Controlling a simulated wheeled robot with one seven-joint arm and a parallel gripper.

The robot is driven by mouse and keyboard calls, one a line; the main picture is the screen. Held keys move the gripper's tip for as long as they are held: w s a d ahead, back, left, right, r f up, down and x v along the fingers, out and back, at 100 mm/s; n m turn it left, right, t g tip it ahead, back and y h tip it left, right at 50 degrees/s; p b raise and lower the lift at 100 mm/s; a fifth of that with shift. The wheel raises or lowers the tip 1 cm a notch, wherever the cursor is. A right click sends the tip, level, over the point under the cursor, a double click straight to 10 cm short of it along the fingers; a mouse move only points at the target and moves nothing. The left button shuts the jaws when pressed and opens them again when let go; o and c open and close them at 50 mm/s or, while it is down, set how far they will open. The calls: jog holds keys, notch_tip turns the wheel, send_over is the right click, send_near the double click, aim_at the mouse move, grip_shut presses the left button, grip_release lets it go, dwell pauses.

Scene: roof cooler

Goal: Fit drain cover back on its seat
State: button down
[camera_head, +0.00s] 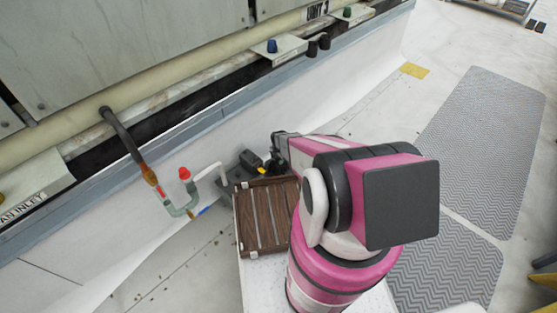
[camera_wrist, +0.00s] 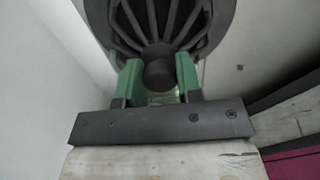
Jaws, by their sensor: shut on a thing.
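The drain cover (camera_wrist: 158,28) is a dark round grate with ribs fanning out from a central knob; it fills the top of the wrist view. My gripper (camera_wrist: 159,80) has green fingers on either side of that knob and is shut on it. The wrist view does not show a seat under the cover, and I cannot tell whether the cover touches anything. In the head view, a dark shape (camera_head: 250,160) lies by the grey sump area (camera_head: 232,174) at the end of my arm; my wrist hides part of this spot.
A brown slatted tray (camera_head: 247,232) is close in front of the arm's end. The cooler's wall (camera_head: 140,45) runs behind. Grey walkway mats (camera_head: 480,150) lie on the right.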

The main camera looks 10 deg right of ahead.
jog(key=shift+f, duration=0.55)
dwell(0.5)
jog(key=shift+c, duration=1.1)
grip_release()
jog(key=shift+r, duration=0.1)
jog(key=shift+r, duration=2.9)
